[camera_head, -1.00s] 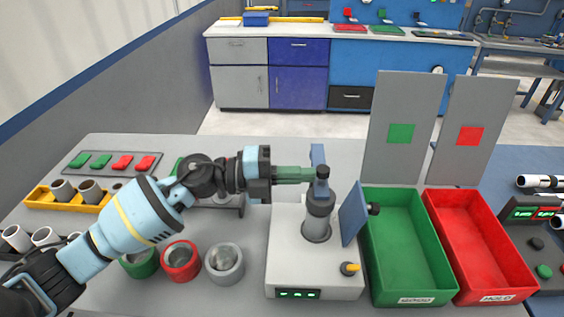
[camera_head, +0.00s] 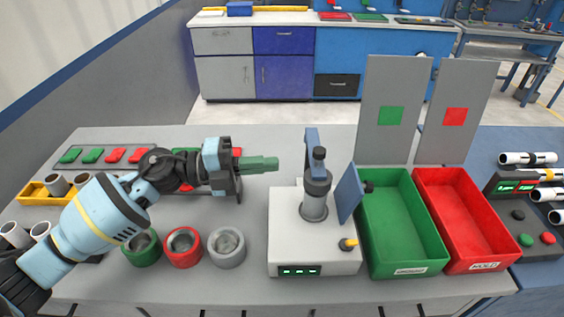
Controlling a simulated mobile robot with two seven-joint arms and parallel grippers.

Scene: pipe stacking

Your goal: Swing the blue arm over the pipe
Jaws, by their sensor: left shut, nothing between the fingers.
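A light grey station (camera_head: 290,235) stands on the table with an upright grey pipe (camera_head: 314,208) on it. A blue arm (camera_head: 312,139) shows at the pipe's top, pointing away from me, with a dark head (camera_head: 319,156) in line with the pipe. I cannot tell whether the head touches the pipe. A tilted blue plate (camera_head: 349,193) with a dark knob stands at the station's right side. My left gripper (camera_head: 276,164) is shut and empty, its green fingers pointing right, left of the blue arm and apart from it. My right gripper is out of view.
A green bin (camera_head: 439,232) and a red bin (camera_head: 507,235) stand right of the station, with grey panels behind. Green, red and grey rings (camera_head: 227,262) lie left of the station. A yellow tray (camera_head: 36,190) holds pipe pieces at the far left.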

